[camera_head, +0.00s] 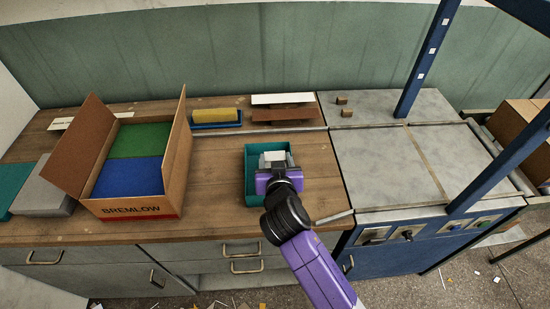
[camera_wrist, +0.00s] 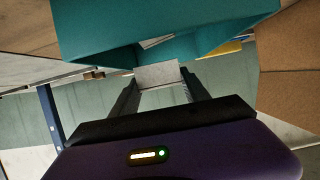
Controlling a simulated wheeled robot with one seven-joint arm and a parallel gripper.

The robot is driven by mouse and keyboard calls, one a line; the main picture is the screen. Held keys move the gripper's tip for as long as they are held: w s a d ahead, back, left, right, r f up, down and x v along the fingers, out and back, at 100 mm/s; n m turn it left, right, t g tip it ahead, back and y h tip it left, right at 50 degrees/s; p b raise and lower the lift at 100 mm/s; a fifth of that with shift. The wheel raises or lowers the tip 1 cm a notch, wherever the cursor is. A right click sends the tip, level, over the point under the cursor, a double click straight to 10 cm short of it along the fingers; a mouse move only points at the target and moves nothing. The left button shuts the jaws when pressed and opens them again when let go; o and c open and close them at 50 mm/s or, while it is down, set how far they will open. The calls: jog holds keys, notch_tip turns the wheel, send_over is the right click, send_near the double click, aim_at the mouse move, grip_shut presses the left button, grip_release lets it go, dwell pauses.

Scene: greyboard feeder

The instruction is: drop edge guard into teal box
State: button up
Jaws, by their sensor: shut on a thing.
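The teal box (camera_head: 252,190) stands open on the wooden counter, in the middle of the head view. In the wrist view the teal box (camera_wrist: 90,35) fills the upper part of the picture. My gripper (camera_head: 275,162) is over the teal box opening and covers part of it. It is shut on a pale grey piece, seemingly the edge guard (camera_head: 274,155). In the wrist view this edge guard (camera_wrist: 158,76) sits between the two dark fingers of my gripper. I cannot tell how far the piece is above the box floor.
A cardboard box (camera_head: 177,165) marked BREMLOW, with green and blue contents, stands left. A blue tray with a yellow block (camera_head: 215,117) and white and brown strips (camera_head: 283,114) lie behind. A blue frame (camera_head: 425,60) rises at right over a grey machine top (camera_head: 385,165).

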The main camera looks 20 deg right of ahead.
jog(key=shift+f+b, duration=0.35)
jog(key=shift+f, duration=0.6)
jog(key=o, duration=1.4)
jog(key=v, duration=0.8)
jog(key=shift+b, duration=0.35)
jog(key=shift+w, duration=0.1)
